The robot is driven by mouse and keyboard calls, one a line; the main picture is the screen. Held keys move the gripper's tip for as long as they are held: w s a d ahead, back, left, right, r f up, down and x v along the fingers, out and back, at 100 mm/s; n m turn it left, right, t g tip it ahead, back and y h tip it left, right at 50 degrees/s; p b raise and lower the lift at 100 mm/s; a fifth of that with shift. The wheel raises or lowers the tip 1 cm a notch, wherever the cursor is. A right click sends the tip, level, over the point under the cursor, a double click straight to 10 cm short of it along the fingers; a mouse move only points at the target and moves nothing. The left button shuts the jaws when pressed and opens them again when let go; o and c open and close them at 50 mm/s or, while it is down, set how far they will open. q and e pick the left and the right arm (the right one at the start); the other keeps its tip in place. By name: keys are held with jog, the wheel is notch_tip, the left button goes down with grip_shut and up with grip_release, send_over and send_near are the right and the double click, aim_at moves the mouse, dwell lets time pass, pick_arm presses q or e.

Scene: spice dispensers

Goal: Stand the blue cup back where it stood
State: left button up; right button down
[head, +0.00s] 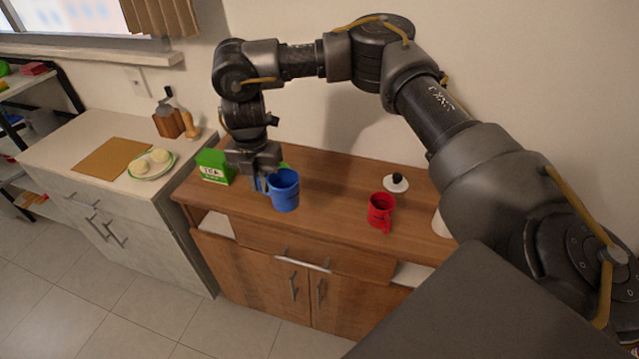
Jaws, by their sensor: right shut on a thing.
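The blue cup (285,192) is upright at the left part of the wooden cabinet top (335,190). My right gripper (262,178) points down at the cup's left side and is shut on it, around its handle side. The fingertips are partly hidden behind the cup. I cannot tell whether the cup's base touches the top or is slightly above it. My left gripper is not in view.
A green box (214,166) stands left of the cup. A red cup (381,210) and a white lid with a dark knob (396,182) are to the right. The wood between the blue and red cups is clear. A counter with a plate (152,165) stands at left.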

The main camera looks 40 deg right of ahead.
jog(key=d+f+p, duration=0.1)
jog(key=d+f, duration=0.2)
jog(key=d, duration=0.1)
jog(key=d+f+p, duration=0.2)
jog(key=d, duration=0.2)
jog(key=d+f+p, duration=0.2)
jog(key=d+f, duration=0.1)
jog(key=d, duration=0.1)
jog(key=shift+w+d+f, duration=0.2)
jog(key=shift+w+f, duration=0.1)
jog(key=shift+w, duration=0.1)
jog(key=shift+d+f, duration=0.15)
jog(key=shift+d, duration=0.1)
jog(key=f, duration=0.2)
jog(key=f+p, duration=0.1)
jog(key=shift+d+f, duration=0.25)
jog(key=shift+f, duration=0.1)
